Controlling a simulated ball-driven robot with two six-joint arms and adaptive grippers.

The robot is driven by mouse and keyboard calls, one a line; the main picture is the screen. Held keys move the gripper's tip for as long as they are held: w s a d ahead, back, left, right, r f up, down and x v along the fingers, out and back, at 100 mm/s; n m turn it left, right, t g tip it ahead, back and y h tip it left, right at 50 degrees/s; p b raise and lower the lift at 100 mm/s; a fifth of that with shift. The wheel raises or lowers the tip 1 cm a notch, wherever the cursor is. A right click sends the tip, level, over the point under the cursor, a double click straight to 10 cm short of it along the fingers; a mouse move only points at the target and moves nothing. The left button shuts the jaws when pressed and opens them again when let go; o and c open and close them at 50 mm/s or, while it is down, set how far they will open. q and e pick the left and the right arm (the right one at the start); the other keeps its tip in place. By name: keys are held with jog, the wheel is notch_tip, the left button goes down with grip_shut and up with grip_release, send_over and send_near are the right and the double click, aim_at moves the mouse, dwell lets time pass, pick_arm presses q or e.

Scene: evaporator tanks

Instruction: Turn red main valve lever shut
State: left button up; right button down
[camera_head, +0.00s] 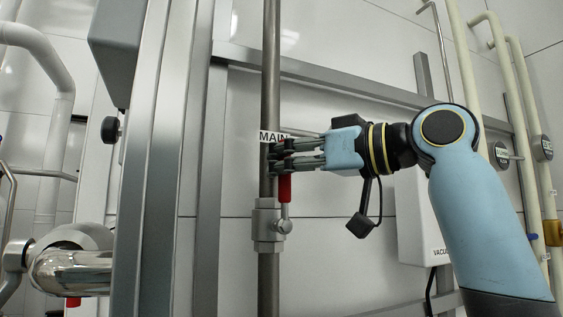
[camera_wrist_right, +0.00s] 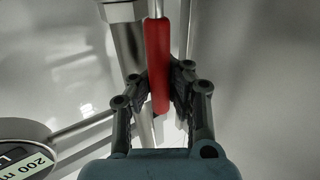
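The red main valve lever (camera_head: 285,187) points up alongside the vertical pipe (camera_head: 270,80), above the metal valve body (camera_head: 267,222). A "MAIN" label (camera_head: 272,137) sits on the pipe above it. My right gripper (camera_head: 278,157) reaches in from the right at the lever's upper end, which its fingers partly hide. In the right wrist view the red lever (camera_wrist_right: 158,60) lies between the two fingers (camera_wrist_right: 161,82), with pads close against both sides; it looks gripped. My left gripper is not in view.
Metal frame posts (camera_head: 160,160) stand just left of the pipe, and a crossbar (camera_head: 350,85) runs behind my arm. A white box (camera_head: 420,225) is below my forearm. A round gauge (camera_wrist_right: 28,155) shows in the wrist view.

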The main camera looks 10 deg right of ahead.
jog(key=shift+d+f, duration=0.1)
jog(key=shift+f, duration=0.05)
jog(key=w+d+f+m+t+h+b, duration=0.1)
jog(key=d+f+m+t+h, duration=0.3)
jog(key=m, duration=0.8)
jog(key=w+d+f+m+t+h+b, duration=0.1)
jog(key=d+f+m+t+h, duration=0.3)
jog(key=m, duration=0.9)
jog(key=shift+d+f+t, duration=0.5)
jog(key=shift+f+t, duration=0.35)
jog(key=shift+t, duration=0.85)
jog(key=shift+f, duration=0.1)
jog(key=c, duration=1.3)
grip_release()
jog(key=shift+s+d+r+h, duration=0.15)
jog(key=shift+s+r+h, duration=0.15)
jog(key=shift+s, duration=0.1)
jog(key=shift+c, duration=0.2)
jog(key=shift+o, duration=0.6)
jog(key=shift+w, duration=0.15)
